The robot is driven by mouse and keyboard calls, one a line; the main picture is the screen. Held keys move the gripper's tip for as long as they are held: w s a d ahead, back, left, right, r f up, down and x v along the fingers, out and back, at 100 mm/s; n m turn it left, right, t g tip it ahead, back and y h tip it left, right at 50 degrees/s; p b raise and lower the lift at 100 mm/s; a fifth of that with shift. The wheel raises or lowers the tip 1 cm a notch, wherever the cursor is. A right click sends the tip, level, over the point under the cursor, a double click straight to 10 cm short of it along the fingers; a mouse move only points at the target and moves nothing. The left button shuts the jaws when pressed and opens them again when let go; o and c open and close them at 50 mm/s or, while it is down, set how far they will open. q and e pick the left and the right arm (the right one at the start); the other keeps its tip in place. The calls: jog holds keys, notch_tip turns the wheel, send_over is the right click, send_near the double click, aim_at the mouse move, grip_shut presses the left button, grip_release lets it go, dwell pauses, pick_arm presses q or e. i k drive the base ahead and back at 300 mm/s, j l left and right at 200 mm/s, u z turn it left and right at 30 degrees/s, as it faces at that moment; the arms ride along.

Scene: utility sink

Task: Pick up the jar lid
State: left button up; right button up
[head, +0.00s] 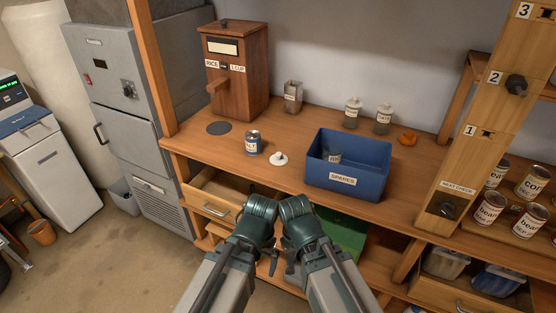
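The jar lid (278,159) looks like a small white disc with a knob. It lies knob up on the wooden counter (240,160), between a labelled tin (253,143) and the blue SPARES bin (346,190). My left gripper (272,262) and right gripper (293,272) are close together in front of the counter, below and nearer than the lid. Both are apart from it. My own wrists largely hide their fingers, so I cannot tell their opening. Nothing shows held in either.
A wooden rice dispenser (236,75) stands at the back left. Two small glass jars (352,112) (383,119) and an orange object (408,138) are behind the bin. An open drawer (212,208) juts out below the counter. Bare counter surrounds the lid.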

aim_at(278, 159)
jog(key=i+j, duration=0.15)
jog(key=j, duration=0.2)
jog(key=i+j, duration=0.15)
jog(key=j, duration=0.2)
jog(key=i+j, duration=0.15)
jog(key=j, duration=0.25)
jog(key=i+j, duration=0.15)
jog(key=j, duration=0.2)
jog(key=i+j, duration=0.15)
jog(key=j, duration=0.2)
jog(key=z, duration=1.2)
